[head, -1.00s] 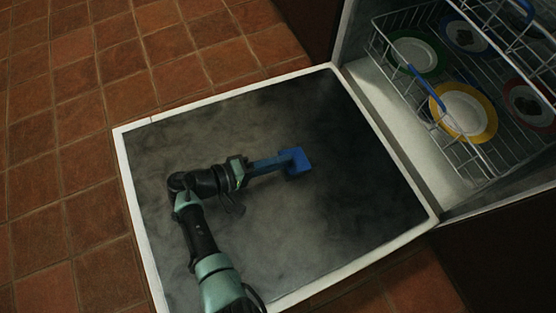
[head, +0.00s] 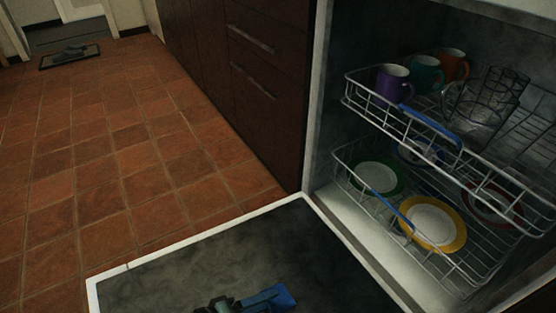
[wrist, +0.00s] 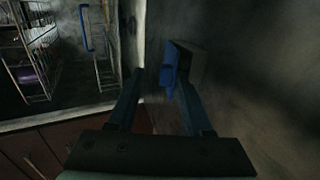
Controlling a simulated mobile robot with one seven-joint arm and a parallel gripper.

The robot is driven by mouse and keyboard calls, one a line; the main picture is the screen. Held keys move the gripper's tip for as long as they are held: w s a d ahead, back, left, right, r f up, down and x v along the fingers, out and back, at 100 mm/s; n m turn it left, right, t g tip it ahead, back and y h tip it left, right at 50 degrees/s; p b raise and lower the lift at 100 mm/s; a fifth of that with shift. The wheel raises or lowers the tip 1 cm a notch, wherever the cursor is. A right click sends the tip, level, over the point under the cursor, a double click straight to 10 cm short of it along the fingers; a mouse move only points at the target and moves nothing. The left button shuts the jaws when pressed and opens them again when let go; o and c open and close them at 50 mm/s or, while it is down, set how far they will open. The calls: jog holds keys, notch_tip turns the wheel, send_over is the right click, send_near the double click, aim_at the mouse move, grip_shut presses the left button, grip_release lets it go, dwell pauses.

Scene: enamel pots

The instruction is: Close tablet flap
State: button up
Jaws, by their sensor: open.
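The blue tablet flap (wrist: 170,66) shows in the wrist view, standing out from the inner face of the lowered dishwasher door, beside a small grey compartment (wrist: 194,66). My gripper (wrist: 160,80) is open, its two fingers apart, with nothing seen held between them. The right fingertip is close to the flap's lower end; I cannot tell if they touch. In the head view the blue flap (head: 286,294) shows at the bottom edge, with my gripper (head: 266,298) just left of it, partly cut off.
The dishwasher door (head: 200,262) lies open and flat. The upper rack (head: 425,125) holds cups and the lower rack (head: 395,215) holds plates, both inside the dishwasher. Dark drawers (head: 240,75) stand left of it.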

jog(key=r+y+p, duration=0.1)
jog(key=p, duration=0.1)
jog(key=d+r+g+y+p, duration=0.1)
jog(key=shift+w+d+r+p, duration=0.1)
jog(key=shift+w+r+p, duration=0.15)
jog(key=shift+w+p, duration=0.15)
jog(key=shift+w+d+r+g+y+p, duration=0.35)
jog(key=shift+d+r+g+y+p, duration=0.1)
jog(key=shift+g+y+p, duration=0.4)
jog(key=shift+w+d+g+y, duration=0.6)
jog(key=shift+d+g+y, duration=0.25)
jog(key=shift+y, duration=0.2)
jog(key=w+d+g+y+b, duration=0.1)
jog(key=y+b, duration=0.1)
jog(key=b, duration=0.1)
jog(key=shift+w+d+g+y+b, duration=0.3)
jog(key=shift+d, duration=0.05)
jog(key=p+v, duration=1.1)
jog(key=v, duration=0.4)
notch_tip(320, 180, up, 18)
jog(key=m+t+y+p, duration=0.1)
jog(key=m+t+p, duration=0.15)
jog(key=t, duration=0.45)
send_over(280, 297)
jog(key=w, duration=1.1)
jog(key=shift+s+a+n, duration=0.25)
jog(key=shift+a, duration=0.2)
